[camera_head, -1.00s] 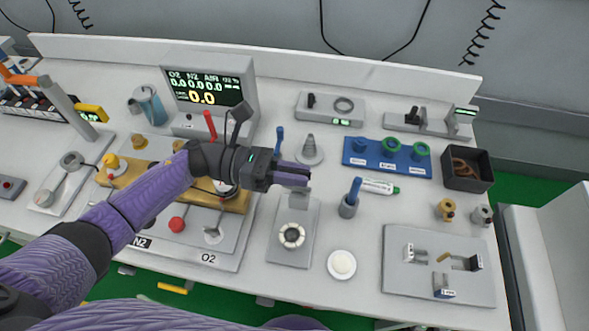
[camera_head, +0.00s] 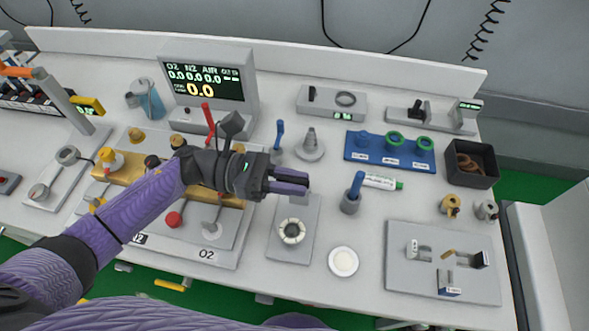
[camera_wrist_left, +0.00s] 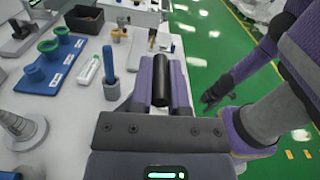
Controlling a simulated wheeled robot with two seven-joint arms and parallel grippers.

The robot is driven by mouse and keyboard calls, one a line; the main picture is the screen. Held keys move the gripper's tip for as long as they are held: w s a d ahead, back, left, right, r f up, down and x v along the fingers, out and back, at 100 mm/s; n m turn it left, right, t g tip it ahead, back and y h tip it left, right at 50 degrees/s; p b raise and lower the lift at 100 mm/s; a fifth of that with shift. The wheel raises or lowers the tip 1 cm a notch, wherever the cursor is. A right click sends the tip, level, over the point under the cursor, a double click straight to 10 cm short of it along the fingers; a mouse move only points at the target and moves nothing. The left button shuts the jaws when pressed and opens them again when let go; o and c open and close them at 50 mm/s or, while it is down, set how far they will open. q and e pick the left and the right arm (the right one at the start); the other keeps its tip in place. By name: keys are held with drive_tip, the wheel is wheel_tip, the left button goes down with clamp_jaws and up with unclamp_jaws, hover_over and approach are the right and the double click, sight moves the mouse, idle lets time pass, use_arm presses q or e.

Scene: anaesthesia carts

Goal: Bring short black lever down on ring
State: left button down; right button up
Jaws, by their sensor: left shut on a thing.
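The short black lever (camera_wrist_left: 160,79) shows in the left wrist view as a black cylinder between the two purple fingers of my left gripper (camera_wrist_left: 160,85). In the head view my left gripper (camera_head: 300,184) is shut and covers the lever. It is over the far end of a grey plate (camera_head: 280,250), with a small grey block just under the fingers. The pale ring (camera_head: 291,232) lies on the near part of this plate, apart from the gripper. My right gripper (camera_wrist_left: 217,93) shows small and dark over the green floor in the left wrist view; its jaw state is unclear.
A blue-handled post (camera_head: 352,194) stands right of the plate and a white round dish (camera_head: 343,262) lies near it. A cone-shaped fitting (camera_head: 310,145) stands behind. The monitor (camera_head: 208,86) is at the back left. A grey panel (camera_head: 420,287) lies at the right.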

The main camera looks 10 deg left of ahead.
use_arm(q)
drive_tip(key=s+f+m+b, duration=0.4)
drive_tip(key=s+m+b, duration=0.1)
drive_tip(key=b, duration=0.2)
drive_tip(key=shift+s+f, duration=0.15)
drive_tip(key=shift+f, duration=0.15)
